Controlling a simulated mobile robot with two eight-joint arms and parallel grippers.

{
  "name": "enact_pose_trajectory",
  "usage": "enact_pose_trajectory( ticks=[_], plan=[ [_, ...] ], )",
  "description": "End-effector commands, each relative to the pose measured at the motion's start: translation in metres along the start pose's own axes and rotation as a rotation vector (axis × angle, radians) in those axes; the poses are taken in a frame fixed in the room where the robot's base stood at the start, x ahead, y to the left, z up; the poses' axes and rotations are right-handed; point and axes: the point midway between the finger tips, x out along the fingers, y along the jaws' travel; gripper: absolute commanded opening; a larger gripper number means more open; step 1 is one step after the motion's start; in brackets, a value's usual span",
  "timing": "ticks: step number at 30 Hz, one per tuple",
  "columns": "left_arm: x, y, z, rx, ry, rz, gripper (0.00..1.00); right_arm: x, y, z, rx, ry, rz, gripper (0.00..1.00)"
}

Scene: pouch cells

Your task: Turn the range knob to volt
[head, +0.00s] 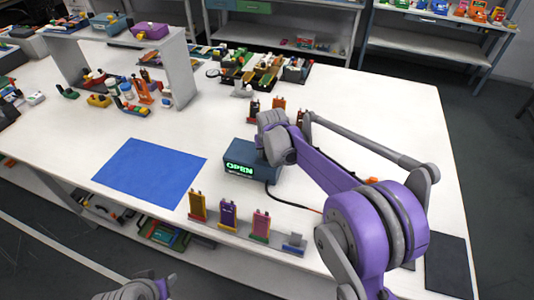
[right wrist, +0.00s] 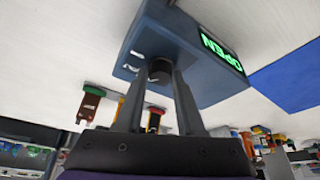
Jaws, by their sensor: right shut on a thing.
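The blue meter box (head: 240,161) stands on the white table near its middle, and its green display reads OPEN. It also shows close up and turned over in the right wrist view (right wrist: 205,62). Its black round range knob (right wrist: 159,67) sits on a panel with small white marks. My right gripper (right wrist: 160,76) is shut on the knob, one finger on each side. In the head view my wrist hides the knob and the fingers. Which mark the knob points to cannot be made out. Only a piece of my left arm shows at the bottom edge of the head view.
A blue mat (head: 150,174) lies left of the meter. Several coloured pouch cells in a holder (head: 245,232) stand in front of it, and a dark pad (head: 447,265) lies at right. A cable runs from the meter. A white shelf (head: 181,70) stands at back left.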

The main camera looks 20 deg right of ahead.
Motion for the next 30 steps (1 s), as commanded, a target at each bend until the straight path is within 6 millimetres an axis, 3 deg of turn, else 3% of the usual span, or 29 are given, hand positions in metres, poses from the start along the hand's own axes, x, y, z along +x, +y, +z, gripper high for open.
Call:
enact_pose_trajectory(
  ticks=[10, 26, 27, 30],
  plan=[
    [0.0026, 0.0000, 0.0028, 0.000, -0.002, 0.000, 0.50, 0.0000, -0.0013, 0.0000, 0.137, -0.001, 0.056, 0.00],
    [0.0028, 0.0000, 0.0030, 0.000, -0.003, 0.000, 0.50, -0.0002, -0.0010, -0.0001, 0.162, -0.001, 0.067, 0.00],
    [0.0028, 0.0000, 0.0030, 0.000, -0.003, 0.000, 0.50, -0.0002, -0.0010, -0.0001, 0.162, -0.001, 0.067, 0.41],
    [0.0028, 0.0000, 0.0030, 0.000, -0.003, 0.000, 0.50, -0.0002, -0.0010, -0.0001, 0.162, -0.001, 0.067, 0.58]
  ],
)
